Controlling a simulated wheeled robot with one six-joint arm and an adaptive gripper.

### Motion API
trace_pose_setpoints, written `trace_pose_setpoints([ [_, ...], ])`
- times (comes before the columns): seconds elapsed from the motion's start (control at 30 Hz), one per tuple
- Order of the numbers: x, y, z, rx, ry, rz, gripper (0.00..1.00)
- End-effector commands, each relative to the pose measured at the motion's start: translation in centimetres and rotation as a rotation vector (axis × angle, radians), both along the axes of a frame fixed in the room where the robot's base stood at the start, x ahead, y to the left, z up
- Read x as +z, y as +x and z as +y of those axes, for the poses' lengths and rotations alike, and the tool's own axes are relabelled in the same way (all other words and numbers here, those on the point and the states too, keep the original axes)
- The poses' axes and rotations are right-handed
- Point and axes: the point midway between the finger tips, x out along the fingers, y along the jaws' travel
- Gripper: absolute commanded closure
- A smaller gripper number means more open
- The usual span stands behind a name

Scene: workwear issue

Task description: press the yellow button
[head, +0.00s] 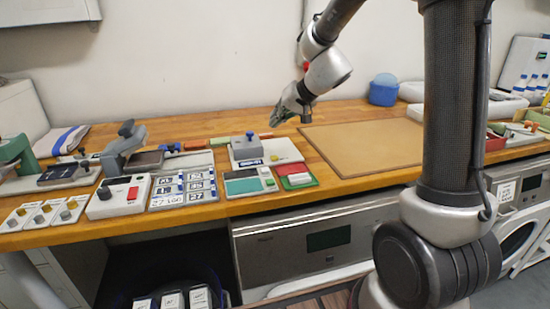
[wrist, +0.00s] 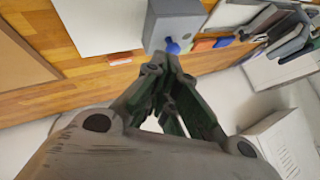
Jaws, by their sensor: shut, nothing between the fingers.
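Small white plates with knob-like pieces stand at the front left of the bench in the head view. The piece on the middle plate (head: 46,208) and the one on the right plate (head: 72,205) look yellowish, but they are too small for me to tell whether either is the yellow button. My gripper (head: 277,120) is shut and empty, above the back of the bench, well to the right of these plates. In the wrist view its closed fingers (wrist: 165,75) point towards a grey box (wrist: 176,20) with a blue knob (wrist: 172,46). No yellow button shows in the wrist view.
A white control box (head: 118,196) with a red button stands right of the plates, then a numbered panel (head: 183,187). The grey box (head: 246,149) on a white base is mid-bench. A brown mat (head: 365,146) and a blue tub (head: 384,90) lie right.

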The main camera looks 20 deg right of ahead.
Motion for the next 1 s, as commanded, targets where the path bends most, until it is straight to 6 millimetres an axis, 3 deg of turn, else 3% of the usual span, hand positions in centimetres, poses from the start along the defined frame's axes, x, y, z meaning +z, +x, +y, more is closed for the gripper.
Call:
trace_pose_setpoints([
  [0.23, -1.6, -0.1, -0.1, -0.002, 0.0, 0.004, 1.0],
  [0.7, -7.7, -0.1, -0.1, -0.001, 0.001, 0.005, 1.0],
  [1.0, -8.8, 0.0, 0.0, 0.0, 0.001, 0.002, 1.0],
])
